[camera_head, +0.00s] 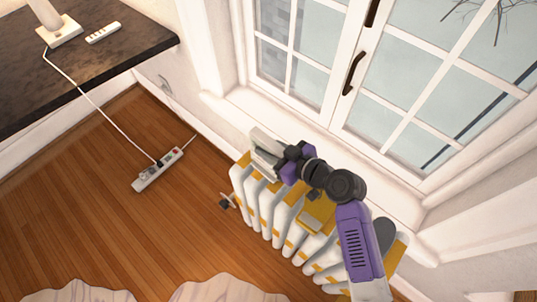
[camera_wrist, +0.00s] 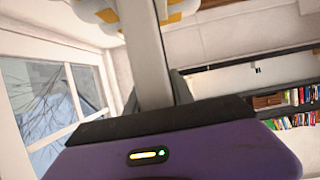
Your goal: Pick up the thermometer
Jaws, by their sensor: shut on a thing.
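My gripper (camera_head: 287,162) is at the end of my purple and black arm, above the left end of the radiator beside the window sill. It is shut on a pale, flat, long thing, which I take to be the thermometer (camera_head: 264,142). In the wrist view a plain grey bar, likely the thermometer (camera_wrist: 148,50), stands up from between the dark jaws, above the purple gripper body. No scale or markings can be read on it. The fingertips are mostly hidden.
A white radiator (camera_head: 265,208) with yellow-orange patches stands under the window (camera_head: 330,70), partly covered by my arm. A dark counter (camera_head: 120,45) is at upper left. A white power strip (camera_head: 158,169) with a cord lies on the wooden floor (camera_head: 110,220), otherwise largely clear.

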